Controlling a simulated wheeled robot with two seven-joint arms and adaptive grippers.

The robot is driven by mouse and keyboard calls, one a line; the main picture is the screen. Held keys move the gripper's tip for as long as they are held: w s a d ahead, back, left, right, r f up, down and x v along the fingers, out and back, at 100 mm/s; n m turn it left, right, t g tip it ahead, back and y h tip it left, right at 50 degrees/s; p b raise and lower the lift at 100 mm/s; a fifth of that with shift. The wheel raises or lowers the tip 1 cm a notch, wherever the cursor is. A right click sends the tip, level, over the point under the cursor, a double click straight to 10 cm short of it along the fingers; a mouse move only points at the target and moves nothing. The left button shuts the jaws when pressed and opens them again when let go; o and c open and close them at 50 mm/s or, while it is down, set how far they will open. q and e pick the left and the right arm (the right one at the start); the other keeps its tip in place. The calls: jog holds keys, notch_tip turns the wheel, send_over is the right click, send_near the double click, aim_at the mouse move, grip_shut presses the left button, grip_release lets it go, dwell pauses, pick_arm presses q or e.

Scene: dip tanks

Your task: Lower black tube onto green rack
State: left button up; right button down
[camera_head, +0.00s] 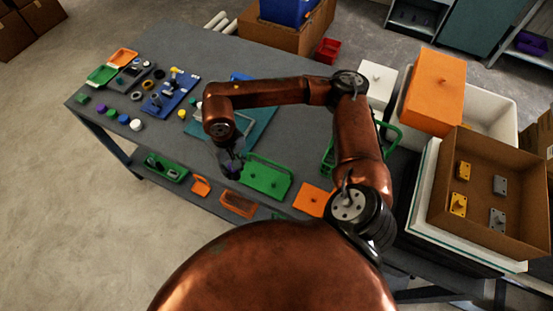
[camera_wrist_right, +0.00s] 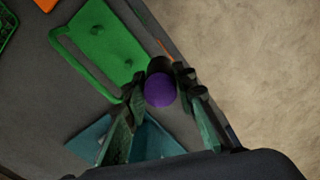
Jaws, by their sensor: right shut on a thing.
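My right gripper (camera_head: 230,158) is shut on a dark tube with a purple end (camera_head: 233,170). In the right wrist view, the black tube (camera_wrist_right: 158,65) sits between the fingertips (camera_wrist_right: 160,82), its purple end (camera_wrist_right: 160,90) facing the camera. The green rack (camera_head: 268,181) lies on the table just right of the gripper in the head view. In the wrist view, the green rack (camera_wrist_right: 105,45) shows a handle loop and two short pegs, beyond and left of the tube. I cannot tell the tube's height above it. My left gripper is not in view.
An orange plate (camera_head: 313,201) lies right of the rack. An orange tray (camera_head: 238,204) and a green tray (camera_head: 166,168) lie along the near edge. A blue board (camera_head: 170,95) and small caps sit further left. A cardboard box (camera_head: 490,195) stands at right.

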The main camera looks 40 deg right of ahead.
pick_arm(q)
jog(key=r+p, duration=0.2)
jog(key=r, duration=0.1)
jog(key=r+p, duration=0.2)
jog(key=p, duration=0.1)
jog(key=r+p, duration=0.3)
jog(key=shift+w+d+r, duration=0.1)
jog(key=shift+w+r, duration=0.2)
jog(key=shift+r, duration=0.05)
pick_arm(e)
jog(key=d+f+m, duration=0.1)
jog(key=d+m, duration=0.5)
jog(key=m, duration=0.5)
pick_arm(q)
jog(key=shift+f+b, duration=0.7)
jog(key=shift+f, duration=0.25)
pick_arm(e)
jog(key=m, duration=0.2)
send_over(252, 173)
jog(key=shift+f, duration=2.9)
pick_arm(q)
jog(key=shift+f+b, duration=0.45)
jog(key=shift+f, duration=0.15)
pick_arm(e)
jog(key=shift+f, duration=0.1)
pick_arm(q)
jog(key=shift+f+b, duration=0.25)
jog(key=shift+b, duration=0.15)
pick_arm(e)
jog(key=shift+f, duration=0.1)
